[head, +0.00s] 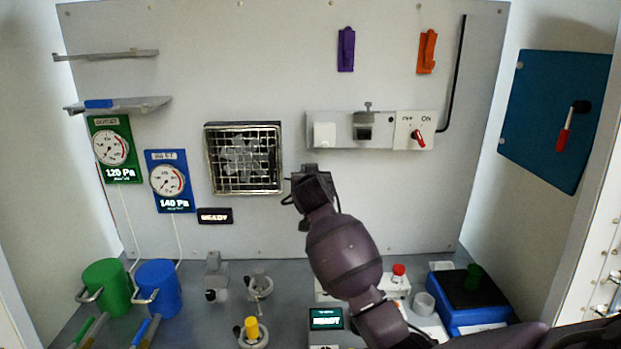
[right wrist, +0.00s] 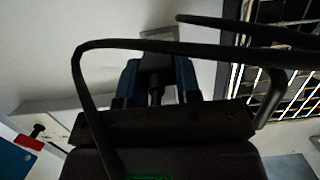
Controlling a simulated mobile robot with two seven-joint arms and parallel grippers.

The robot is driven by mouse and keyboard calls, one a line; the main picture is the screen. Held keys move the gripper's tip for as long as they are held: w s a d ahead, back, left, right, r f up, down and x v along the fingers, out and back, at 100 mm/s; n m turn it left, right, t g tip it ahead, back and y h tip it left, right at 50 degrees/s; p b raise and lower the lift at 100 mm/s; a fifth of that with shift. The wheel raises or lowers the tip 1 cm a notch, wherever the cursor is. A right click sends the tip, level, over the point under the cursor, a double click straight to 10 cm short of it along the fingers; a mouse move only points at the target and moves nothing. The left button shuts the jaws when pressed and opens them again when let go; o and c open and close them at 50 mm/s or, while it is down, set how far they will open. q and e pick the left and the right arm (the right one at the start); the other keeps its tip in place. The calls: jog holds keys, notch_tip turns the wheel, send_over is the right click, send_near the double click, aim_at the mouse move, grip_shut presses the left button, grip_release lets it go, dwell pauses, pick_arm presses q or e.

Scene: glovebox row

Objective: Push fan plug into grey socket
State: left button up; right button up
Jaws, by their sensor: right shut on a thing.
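The fan (head: 243,158) sits behind a square wire grille on the back wall; its grille (right wrist: 285,75) also shows in the right wrist view. A grey socket strip (head: 345,117) is mounted to its right, with a white cover at its left and a grey socket with a dark face (head: 363,132). My right gripper (head: 311,170) is in front of the wall, below the strip's left end. In the right wrist view its fingers (right wrist: 157,82) are shut on a dark plug (right wrist: 155,88), largely hidden between them. My left gripper is out of view.
A black cable (right wrist: 150,45) loops past my right gripper. A switch box with a red knob (head: 416,132) adjoins the strip. Purple (head: 346,49) and orange (head: 427,50) holders hang above. Green (head: 106,287) and blue (head: 158,287) cans stand on the bench.

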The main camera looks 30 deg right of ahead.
jog(key=shift+f+v, duration=0.25)
jog(key=shift+v, duration=0.9)
dwell(0.6)
jog(key=shift+f+v, duration=0.25)
jog(key=shift+v, duration=0.95)
jog(key=shift+f+v, duration=0.25)
jog(key=shift+v, duration=1)
jog(key=shift+s, duration=0.1)
